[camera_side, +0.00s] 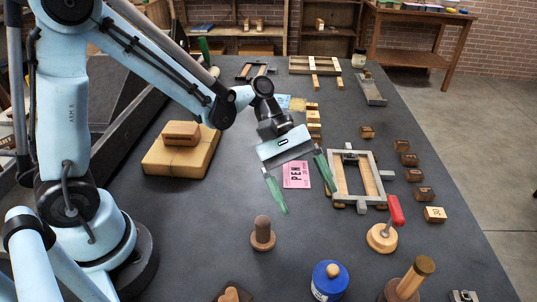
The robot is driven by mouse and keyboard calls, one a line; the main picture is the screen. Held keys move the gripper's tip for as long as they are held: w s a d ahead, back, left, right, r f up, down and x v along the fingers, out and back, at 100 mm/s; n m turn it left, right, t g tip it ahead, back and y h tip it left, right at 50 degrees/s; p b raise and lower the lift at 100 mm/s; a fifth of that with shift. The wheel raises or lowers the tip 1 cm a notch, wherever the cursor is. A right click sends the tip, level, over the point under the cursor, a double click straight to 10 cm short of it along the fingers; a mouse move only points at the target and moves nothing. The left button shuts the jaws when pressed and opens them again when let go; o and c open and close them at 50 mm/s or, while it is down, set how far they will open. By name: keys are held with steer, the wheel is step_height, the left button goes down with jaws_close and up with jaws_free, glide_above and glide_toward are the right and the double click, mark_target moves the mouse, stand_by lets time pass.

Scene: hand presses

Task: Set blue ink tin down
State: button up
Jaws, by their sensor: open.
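The blue ink tin (327,281) stands upright on the dark table at the bottom of the view. It has a blue lid with a round wooden knob and a pale label on its side. My gripper (303,198) is open, with its two green fingers spread wide. It is above and behind the tin in the picture, clearly apart from it. Nothing shows between the fingers except a pink card marked PEN (296,175), which appears to lie on the table behind them.
A metal frame (362,207) lies right of my gripper, with several small wooden blocks beyond it. A brown knobbed stamp (263,234), a red-handled tool (384,236) and a wooden-handled tool (409,279) stand near the tin. A wooden block stack (181,155) sits left. The table between stack and gripper is clear.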

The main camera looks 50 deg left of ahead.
steer(key=s+a+r+m+t+y, duration=0.2)
steer(key=a+m+t+y, duration=0.2)
steer(key=a, duration=0.3)
steer(key=s+a+r+m+t+y, duration=0.2)
steer(key=a+r+m+t+y, duration=0.1)
steer(key=a+m, duration=0.4)
steer(key=a+t+y, duration=0.1)
steer(key=y, duration=0.1)
steer(key=shift+a+r+y, duration=0.15)
steer(key=shift+a+y, duration=0.05)
steer(key=shift+y, duration=0.1)
